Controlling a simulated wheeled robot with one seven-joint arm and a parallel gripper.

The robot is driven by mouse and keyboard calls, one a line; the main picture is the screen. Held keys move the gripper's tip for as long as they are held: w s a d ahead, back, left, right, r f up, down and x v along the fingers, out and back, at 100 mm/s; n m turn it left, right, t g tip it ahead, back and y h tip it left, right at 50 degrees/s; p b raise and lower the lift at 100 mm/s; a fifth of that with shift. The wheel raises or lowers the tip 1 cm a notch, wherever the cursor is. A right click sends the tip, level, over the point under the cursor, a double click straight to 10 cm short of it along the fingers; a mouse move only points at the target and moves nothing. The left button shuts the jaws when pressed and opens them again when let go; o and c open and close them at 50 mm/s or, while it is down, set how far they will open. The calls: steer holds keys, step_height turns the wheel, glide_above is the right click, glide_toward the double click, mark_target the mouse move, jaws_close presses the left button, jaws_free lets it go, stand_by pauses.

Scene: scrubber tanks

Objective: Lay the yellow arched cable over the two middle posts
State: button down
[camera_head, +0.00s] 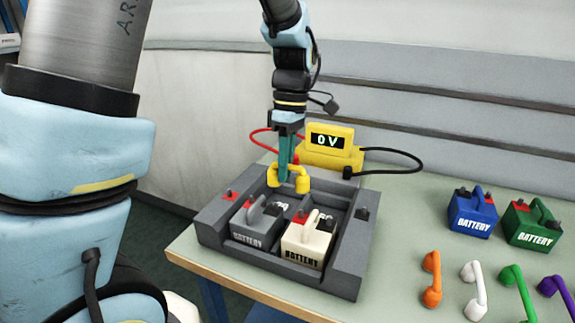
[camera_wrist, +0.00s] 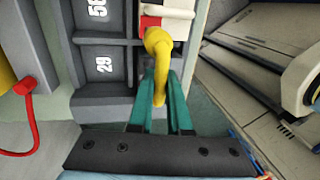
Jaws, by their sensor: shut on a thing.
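The yellow arched cable (camera_head: 302,184) is held by my gripper (camera_head: 284,181) above the back part of the grey tray (camera_head: 340,275). It also shows in the wrist view (camera_wrist: 158,42), between my teal fingers (camera_wrist: 159,85). My gripper is shut on it. In the tray sit a grey battery (camera_head: 255,231) and a white battery (camera_head: 305,242), side by side. The middle posts, one of the grey battery (camera_head: 275,209) and a red one of the white battery (camera_head: 299,215), stand near each other in front of the cable. The cable appears apart from them.
A yellow meter (camera_head: 332,150) reading 0 V stands behind the tray with red and black leads. Blue (camera_head: 472,212) and green (camera_head: 530,224) batteries stand at right. Orange (camera_head: 431,278), white (camera_head: 474,290), green and purple cables lie front right. Bare table separates them from the tray.

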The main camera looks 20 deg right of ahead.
steer(key=shift+w+d+b+x, duration=0.15)
steer(key=shift+b+x, duration=0.85)
steer(key=shift+x, duration=0.1)
steer(key=shift+w+d+b+x, duration=0.15)
steer(key=shift+w+b+x, duration=0.05)
steer(key=shift+b+x, duration=0.85)
steer(key=shift+p, duration=0.45)
steer(key=shift+f, duration=0.45)
steer(key=shift+b+x, duration=0.75)
steer(key=shift+x, duration=0.25)
steer(key=shift+w+d, duration=0.15)
steer(key=shift+c, duration=1.5)
jaws_free()
